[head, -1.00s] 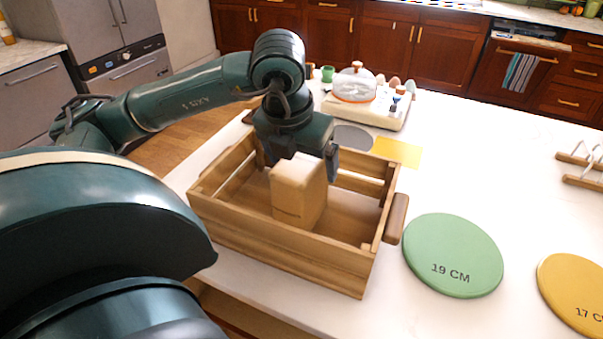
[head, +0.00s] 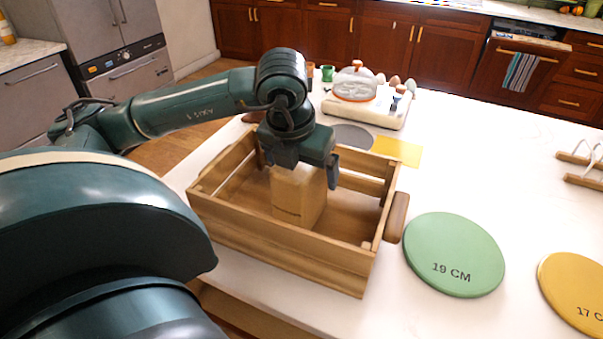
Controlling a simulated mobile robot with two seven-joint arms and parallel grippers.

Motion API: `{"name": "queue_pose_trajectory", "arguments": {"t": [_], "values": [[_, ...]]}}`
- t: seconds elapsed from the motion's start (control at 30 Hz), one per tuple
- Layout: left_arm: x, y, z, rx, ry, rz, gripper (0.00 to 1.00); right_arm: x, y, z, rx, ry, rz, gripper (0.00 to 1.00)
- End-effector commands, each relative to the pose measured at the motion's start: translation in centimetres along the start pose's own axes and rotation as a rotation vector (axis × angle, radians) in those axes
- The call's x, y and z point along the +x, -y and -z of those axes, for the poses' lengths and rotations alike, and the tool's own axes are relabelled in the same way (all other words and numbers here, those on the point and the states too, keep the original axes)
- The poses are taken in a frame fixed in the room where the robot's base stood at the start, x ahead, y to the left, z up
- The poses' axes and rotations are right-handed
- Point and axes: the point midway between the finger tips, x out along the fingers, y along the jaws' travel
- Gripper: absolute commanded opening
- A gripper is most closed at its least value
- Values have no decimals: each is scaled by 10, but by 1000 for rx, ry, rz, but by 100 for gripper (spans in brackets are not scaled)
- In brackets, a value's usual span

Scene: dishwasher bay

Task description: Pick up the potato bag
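The potato bag appears to be the tan, block-shaped paper bag (head: 297,200) standing upright in the wooden crate (head: 275,253) on the white counter. My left gripper (head: 303,172) is directly above the bag, pointing down, and hides its top. One finger shows at the right side of the bag, with the bag between the fingers. The fingers look spread wide; the other finger is mostly hidden. I cannot see firm contact with the bag. My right gripper is not in view.
A green round mat (head: 453,250) and a yellow round mat (head: 575,285) lie to the right.

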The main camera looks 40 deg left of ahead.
Motion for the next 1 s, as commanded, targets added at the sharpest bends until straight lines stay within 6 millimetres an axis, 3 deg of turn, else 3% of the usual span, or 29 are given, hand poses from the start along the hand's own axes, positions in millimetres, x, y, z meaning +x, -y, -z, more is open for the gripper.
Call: {"name": "queue_pose_trajectory", "arguments": {"t": [0.5, 1.0], "values": [[2, 0, 0, 0, 0, 1, 90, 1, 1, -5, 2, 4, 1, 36], [2, 0, 0, 0, 0, 0, 49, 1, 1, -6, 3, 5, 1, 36]]}}
